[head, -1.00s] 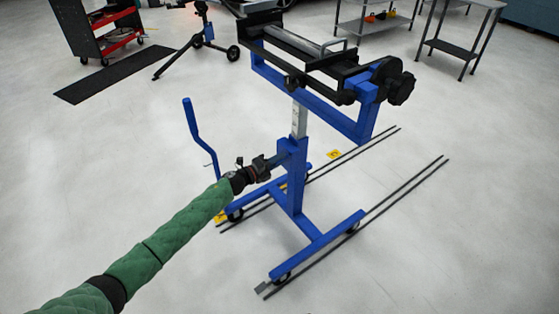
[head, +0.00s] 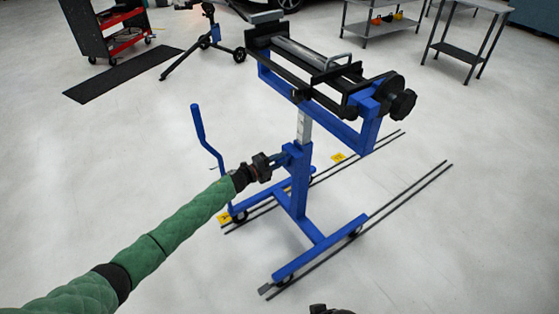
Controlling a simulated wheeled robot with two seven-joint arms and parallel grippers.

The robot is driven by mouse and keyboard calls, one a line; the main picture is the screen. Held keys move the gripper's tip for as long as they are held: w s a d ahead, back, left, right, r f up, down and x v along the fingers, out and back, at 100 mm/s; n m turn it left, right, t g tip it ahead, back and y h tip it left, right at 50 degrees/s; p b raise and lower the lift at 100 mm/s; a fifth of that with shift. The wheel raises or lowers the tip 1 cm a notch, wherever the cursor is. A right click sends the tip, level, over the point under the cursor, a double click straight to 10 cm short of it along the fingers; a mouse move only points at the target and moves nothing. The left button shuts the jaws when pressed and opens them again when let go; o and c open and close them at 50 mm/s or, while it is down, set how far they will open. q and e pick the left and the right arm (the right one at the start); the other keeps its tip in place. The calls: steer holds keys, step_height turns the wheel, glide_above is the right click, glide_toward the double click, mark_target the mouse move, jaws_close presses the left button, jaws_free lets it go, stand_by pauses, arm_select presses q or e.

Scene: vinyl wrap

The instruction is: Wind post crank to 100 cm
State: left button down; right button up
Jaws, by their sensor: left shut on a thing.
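A blue wheeled stand (head: 298,190) stands upright on the floor. A silver inner post (head: 304,124) with small marks rises from its blue column; the marks are too small to read. The post crank (head: 286,157) is at the column's upper left side, mostly hidden by my left gripper. My left gripper (head: 271,163) is shut on the crank, close beside the column. A dark part at the bottom edge (head: 331,309) may belong to my right arm; its fingers do not show.
The stand carries a black roller cradle (head: 330,75) with a dark knob (head: 402,103) at its right. Its blue bent handle (head: 205,140) rises left of my gripper. Dark floor rails (head: 400,212) run under the stand. A red tool cart (head: 121,38) and grey tables (head: 458,52) stand behind.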

arm_select(q)
steer(key=c, duration=1.2)
jaws_free()
steer(key=shift+o, duration=0.2)
steer(key=shift+s+a+f, duration=0.15)
steer(key=shift+s+a, duration=0.15)
steer(key=shift+a, duration=0.2)
steer(key=b+v, duration=0.1)
steer(key=v, duration=0.5)
steer(key=shift+s+a, duration=0.25)
arm_select(e)
steer(key=f, duration=0.4)
steer(key=shift+w+a+f, duration=0.25)
steer(key=shift+w+f, duration=0.1)
steer(key=shift+f, duration=0.05)
steer(key=shift+r, duration=0.2)
